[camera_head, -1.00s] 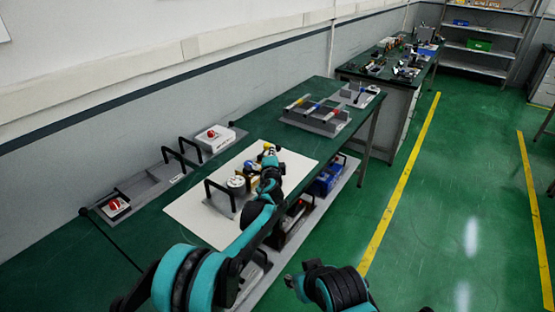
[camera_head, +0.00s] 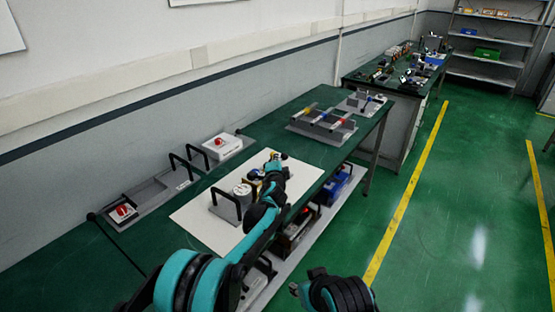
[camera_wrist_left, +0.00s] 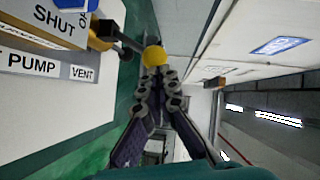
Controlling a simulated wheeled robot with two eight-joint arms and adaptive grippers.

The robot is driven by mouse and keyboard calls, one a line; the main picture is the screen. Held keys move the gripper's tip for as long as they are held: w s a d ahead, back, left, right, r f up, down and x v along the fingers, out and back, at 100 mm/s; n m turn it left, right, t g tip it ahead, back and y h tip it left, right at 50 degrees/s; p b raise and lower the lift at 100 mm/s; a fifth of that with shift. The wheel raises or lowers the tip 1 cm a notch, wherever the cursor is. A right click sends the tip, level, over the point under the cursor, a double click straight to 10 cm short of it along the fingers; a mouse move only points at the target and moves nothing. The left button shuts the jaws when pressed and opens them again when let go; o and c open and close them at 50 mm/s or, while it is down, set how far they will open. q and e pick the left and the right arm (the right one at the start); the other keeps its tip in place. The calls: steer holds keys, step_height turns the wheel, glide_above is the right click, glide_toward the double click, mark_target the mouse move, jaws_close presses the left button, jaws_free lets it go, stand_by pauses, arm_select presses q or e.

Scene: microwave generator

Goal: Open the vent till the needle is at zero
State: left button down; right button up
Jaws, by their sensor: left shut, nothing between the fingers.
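A yellow ball knob (camera_wrist_left: 155,57) on a dark lever shows in the left wrist view, just beyond my left fingertips (camera_wrist_left: 155,76). The fingertips are together and empty, touching or nearly touching the knob. Beside it are a SHUT label (camera_wrist_left: 55,24), a partly cut-off label, and PUMP and VENT labels (camera_wrist_left: 82,74). In the head view my left gripper (camera_head: 275,156) is over the far part of the white board, hiding most of the valve. A round white gauge (camera_head: 242,190) stands nearby; its needle is too small to read. My right gripper (camera_head: 305,286) is low, away from the table.
The white board (camera_head: 200,217) lies on the green bench. A black handle (camera_head: 224,196) stands beside the gauge. A rack with coloured parts (camera_head: 322,124) is farther back. Boxes sit on a lower shelf.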

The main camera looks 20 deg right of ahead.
arm_select(q)
steer(key=shift+w+a+r+p, duration=0.15)
steer(key=shift+r+p, duration=0.1)
steer(key=shift+p, duration=0.05)
steer(key=shift+w+a+r+n+g+p, duration=0.45)
steer(key=shift+w+r+n+g+p, duration=0.25)
steer(key=shift+p, duration=0.25)
steer(key=w+a+n+g+p, duration=0.1)
steer(key=w+a+n+g+h+p, duration=0.1)
steer(key=w+n+p, duration=0.1)
steer(key=w+a+n+g+p, duration=0.1)
steer(key=g, duration=0.1)
steer(key=shift+w+a+r+h+p, duration=0.15)
steer(key=shift+a+r+h+p, duration=0.15)
steer(key=shift+r+h+p, duration=0.1)
steer(key=shift+r+p, duration=0.5)
steer(key=shift+r, duration=0.25)
